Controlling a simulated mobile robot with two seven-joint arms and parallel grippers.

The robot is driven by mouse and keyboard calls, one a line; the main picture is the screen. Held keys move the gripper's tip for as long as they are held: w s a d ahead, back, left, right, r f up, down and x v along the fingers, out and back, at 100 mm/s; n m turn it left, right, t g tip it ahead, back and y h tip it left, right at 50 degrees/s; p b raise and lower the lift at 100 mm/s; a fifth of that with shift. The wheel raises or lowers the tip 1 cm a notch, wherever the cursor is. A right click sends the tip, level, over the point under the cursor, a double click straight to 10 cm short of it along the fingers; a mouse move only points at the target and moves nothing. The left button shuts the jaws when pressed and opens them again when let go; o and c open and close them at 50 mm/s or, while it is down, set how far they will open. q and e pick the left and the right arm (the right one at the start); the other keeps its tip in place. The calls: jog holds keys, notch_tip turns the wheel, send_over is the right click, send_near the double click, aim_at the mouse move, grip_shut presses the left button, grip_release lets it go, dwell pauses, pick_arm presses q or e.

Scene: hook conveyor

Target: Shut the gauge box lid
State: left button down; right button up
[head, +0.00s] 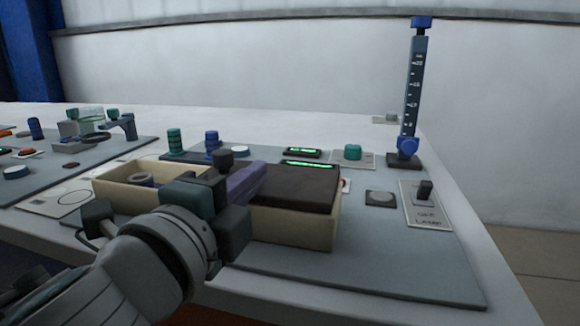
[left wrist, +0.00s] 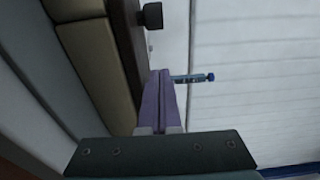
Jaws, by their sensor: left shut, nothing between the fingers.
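The gauge box is a cream open-topped box (head: 112,191) on the grey panel, with a ring (head: 141,179) inside its left part. A dark brown lid (head: 297,187) lies flat over the right part, leaving the left part uncovered. A dark knob (head: 223,158) stands behind my gripper, near the lid's left end. My left gripper (head: 247,181) is shut and empty, its purple fingers at the lid's left edge; contact cannot be told. In the left wrist view the fingers (left wrist: 157,100) are beside the dark lid (left wrist: 129,45) and the tan box wall (left wrist: 92,52). My right gripper is out of view.
A tall gauge column (head: 411,95) stands at the back right. A lamp switch (head: 425,192), a grey button (head: 380,198) and green displays (head: 309,164) sit around the box. Green (head: 174,141) and blue (head: 212,142) knobs stand behind it. The panel's front right is clear.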

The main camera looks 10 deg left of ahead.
aim_at(235, 166)
pick_arm(q)
jog(key=w, duration=0.3)
jog(key=shift+w+d, duration=0.2)
jog(key=shift+w, duration=0.2)
jog(key=a, duration=0.3)
jog(key=shift+s, duration=0.2)
jog(key=shift+s+a, duration=0.1)
jog(key=shift+a, duration=0.35)
